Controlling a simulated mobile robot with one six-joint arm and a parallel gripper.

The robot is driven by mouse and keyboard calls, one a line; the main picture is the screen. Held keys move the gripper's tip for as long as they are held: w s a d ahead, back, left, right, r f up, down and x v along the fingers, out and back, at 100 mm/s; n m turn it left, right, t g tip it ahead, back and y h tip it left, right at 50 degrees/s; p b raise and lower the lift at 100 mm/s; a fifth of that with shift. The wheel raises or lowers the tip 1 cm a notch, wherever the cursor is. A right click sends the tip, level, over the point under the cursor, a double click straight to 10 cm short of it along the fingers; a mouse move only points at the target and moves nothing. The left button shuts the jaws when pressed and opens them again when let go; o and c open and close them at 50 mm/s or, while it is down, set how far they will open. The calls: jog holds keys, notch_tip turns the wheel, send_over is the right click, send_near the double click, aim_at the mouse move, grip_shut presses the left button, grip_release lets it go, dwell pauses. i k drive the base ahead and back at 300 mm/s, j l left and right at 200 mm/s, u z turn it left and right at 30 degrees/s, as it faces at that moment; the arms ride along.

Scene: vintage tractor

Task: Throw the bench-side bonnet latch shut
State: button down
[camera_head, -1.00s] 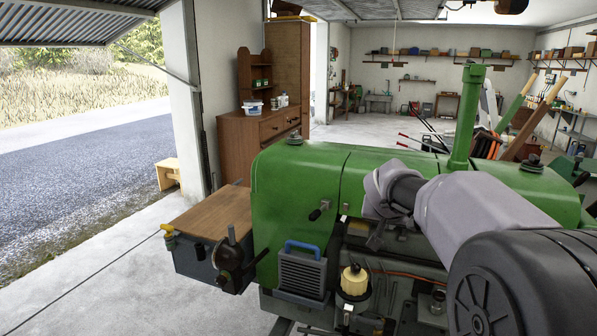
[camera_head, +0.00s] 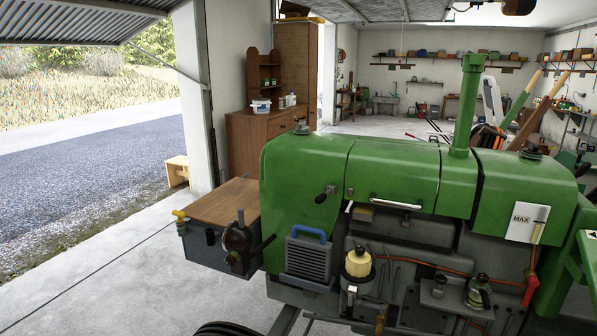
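The green tractor bonnet (camera_head: 395,172) fills the middle of the view, its near side facing me. A lever with a dark grip (camera_head: 325,194), apparently the bench-side bonnet latch, sits low on the bonnet's left section. The grip points down and left from a small pivot near the panel seam. At this size I cannot tell whether it is latched. A small pale tab (camera_head: 349,207) stands just right of it. My gripper is not in view, and nothing covers the latch.
A wood-topped bench (camera_head: 222,203) with a dark vise (camera_head: 238,243) stands left of the tractor. Open concrete floor lies at left.

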aim_at(318, 200)
jog(key=i+l+u, duration=0.2)
jog(key=i, duration=0.35)
jog(key=i+l+u, duration=0.15)
jog(key=i+l, duration=0.3)
jog(key=i, duration=0.05)
